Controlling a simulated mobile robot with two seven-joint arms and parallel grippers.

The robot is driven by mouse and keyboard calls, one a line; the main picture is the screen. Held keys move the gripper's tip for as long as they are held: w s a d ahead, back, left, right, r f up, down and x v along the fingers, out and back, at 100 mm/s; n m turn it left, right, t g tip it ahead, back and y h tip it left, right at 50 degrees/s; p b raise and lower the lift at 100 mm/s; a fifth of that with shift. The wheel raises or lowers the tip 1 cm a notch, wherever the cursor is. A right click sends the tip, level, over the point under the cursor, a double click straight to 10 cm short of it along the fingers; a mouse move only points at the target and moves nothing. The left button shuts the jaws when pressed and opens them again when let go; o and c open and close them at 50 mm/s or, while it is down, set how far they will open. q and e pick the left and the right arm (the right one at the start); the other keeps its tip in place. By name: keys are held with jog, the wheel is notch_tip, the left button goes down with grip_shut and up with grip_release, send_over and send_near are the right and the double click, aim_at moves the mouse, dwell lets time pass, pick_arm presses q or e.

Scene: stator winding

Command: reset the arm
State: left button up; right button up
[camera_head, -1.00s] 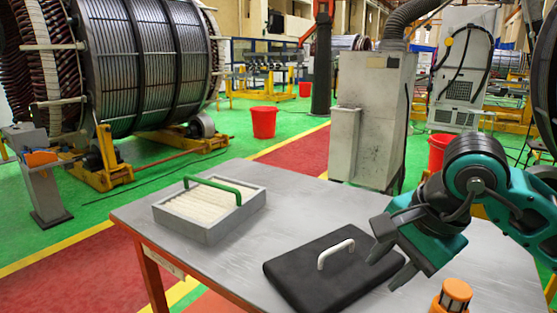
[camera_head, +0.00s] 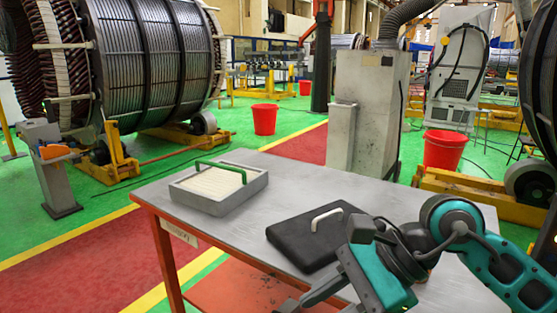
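My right arm comes in from the right over the metal table. Its teal and dark gripper (camera_head: 318,294) points down and left at the front of the table, near the bottom edge of the picture. At least one dark finger shows; the other is not clear, so I cannot tell whether it is open or shut. I see nothing held in it. My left gripper is not in view.
The table (camera_head: 262,237) carries a grey tray (camera_head: 217,206) with white contents and a green handle. A black lid-like plate (camera_head: 300,240) with a white handle lies beside my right arm. A red bucket (camera_head: 443,150) stands behind the table.

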jog(key=s+a+r+m+t+y, duration=0.2)
jog(key=a+r+m+y, duration=0.25)
jog(key=m+y, duration=0.75)
jog(key=w+d+f+m+t+h, duration=0.3)
jog(key=d+f+m+t+h, duration=0.4)
jog(key=m, duration=0.8)
jog(key=w+d+f+m+t+h, duration=0.2)
jog(key=w+f+m+t+h, duration=0.25)
jog(key=m+t, duration=0.7)
jog(key=s+d+f+m+g+h, duration=0.3)
jog(key=s+f+m, duration=0.3)
jog(key=f+m, duration=0.3)
jog(key=s+d+f+m+g+h, duration=0.4)
jog(key=s+f+m+g, duration=0.2)
jog(key=f, duration=0.8)
jog(key=s+m, duration=0.1)
jog(key=m, duration=0.1)
jog(key=shift+m+h, duration=0.35)
jog(key=shift+s+d+r, duration=0.1)
jog(key=shift+s+d, duration=0.05)
